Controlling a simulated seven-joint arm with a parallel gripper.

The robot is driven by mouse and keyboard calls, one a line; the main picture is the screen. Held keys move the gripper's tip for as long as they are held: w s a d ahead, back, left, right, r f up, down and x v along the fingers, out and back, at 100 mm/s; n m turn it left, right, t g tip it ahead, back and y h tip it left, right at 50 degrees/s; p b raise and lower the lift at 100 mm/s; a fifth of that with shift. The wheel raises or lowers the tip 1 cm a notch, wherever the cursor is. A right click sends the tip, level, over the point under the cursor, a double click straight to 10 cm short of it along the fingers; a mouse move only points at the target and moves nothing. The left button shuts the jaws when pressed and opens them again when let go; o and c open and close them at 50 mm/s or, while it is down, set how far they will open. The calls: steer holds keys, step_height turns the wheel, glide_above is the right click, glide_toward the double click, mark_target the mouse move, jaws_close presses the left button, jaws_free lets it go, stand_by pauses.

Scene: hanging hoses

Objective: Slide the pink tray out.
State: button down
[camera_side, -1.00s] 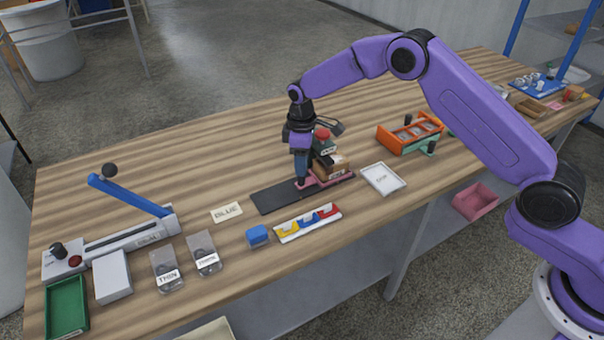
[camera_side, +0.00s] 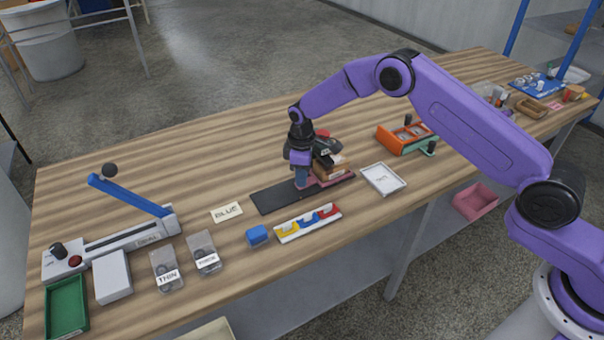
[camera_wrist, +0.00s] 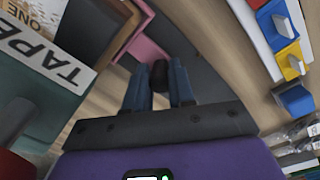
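The pink tray (camera_side: 338,181) lies low on the bench, mostly hidden under a stack of boxes (camera_side: 330,163). In the wrist view a pink corner of it (camera_wrist: 146,50) shows beside the boxes. My gripper (camera_side: 301,184) points down at the tray's left end, next to the stack. In the wrist view the two blue fingers of my gripper (camera_wrist: 158,90) stand close on either side of a dark knob (camera_wrist: 158,72) at the tray's end and appear to touch it. The tray's far side is hidden.
A dark mat (camera_side: 277,197) extends left of the tray, clear on top. In front are a white holder with colored hooks (camera_side: 308,223) and a blue block (camera_side: 257,235). A white tray (camera_side: 383,179) and an orange rack (camera_side: 407,137) stand to the right. A teal TAPE box (camera_wrist: 40,75) sits close to my gripper.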

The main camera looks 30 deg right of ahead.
steer(key=a, duration=1.1)
steer(key=shift+a, duration=0.9)
steer(key=c, duration=1)
jaws_free()
steer(key=shift+o, duration=0.2)
steer(key=shift+r, duration=0.1)
